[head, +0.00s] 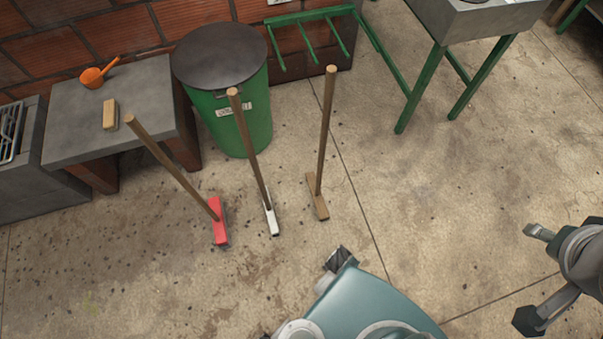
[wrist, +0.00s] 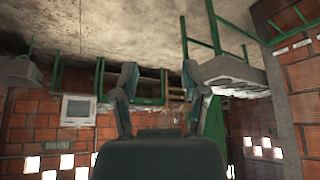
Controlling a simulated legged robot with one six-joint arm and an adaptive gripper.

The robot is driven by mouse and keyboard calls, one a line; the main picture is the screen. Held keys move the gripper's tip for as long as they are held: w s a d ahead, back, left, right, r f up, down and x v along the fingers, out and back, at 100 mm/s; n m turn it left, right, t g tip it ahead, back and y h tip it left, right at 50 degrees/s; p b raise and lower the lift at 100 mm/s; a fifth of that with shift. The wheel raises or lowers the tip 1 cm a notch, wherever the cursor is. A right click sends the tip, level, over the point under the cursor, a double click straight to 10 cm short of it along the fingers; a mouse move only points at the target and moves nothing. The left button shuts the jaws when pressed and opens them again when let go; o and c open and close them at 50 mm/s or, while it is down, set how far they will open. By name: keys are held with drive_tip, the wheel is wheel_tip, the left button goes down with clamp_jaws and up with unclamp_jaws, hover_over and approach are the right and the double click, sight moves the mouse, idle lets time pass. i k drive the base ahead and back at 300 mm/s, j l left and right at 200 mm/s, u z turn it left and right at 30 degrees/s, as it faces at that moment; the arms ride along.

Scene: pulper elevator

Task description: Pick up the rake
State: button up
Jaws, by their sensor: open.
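Three long-handled tools stand upright, tilted, on the concrete floor in the head view. One has a red head (head: 219,222), one a white head (head: 271,218), and one a plain wooden head (head: 318,197). The wooden-headed one looks most like a rake, but its teeth cannot be made out. My gripper (head: 528,276) is at the right edge of the head view, well to the right of all three, open and empty. In the wrist view my gripper (wrist: 158,85) shows two spread fingers with nothing between them. None of the tools can be made out clearly there.
A green bin (head: 240,110) with a dark lid stands behind the tools. A grey bench (head: 75,135) holds an orange scoop (head: 98,74) and a wooden block brush (head: 109,114). A green-legged metal table (head: 470,22) stands at the back right.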

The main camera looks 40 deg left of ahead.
sight(314, 183)
drive_tip(key=i+u, duration=0.2)
drive_tip(key=u, duration=0.2)
drive_tip(key=i+u, duration=0.2)
drive_tip(key=u, duration=0.2)
drive_tip(key=i+u, duration=0.2)
drive_tip(key=u, duration=0.2)
drive_tip(key=i+l+u, duration=0.15)
drive_tip(key=u, duration=0.2)
drive_tip(key=i+l+u, duration=0.3)
drive_tip(key=i+u, duration=0.15)
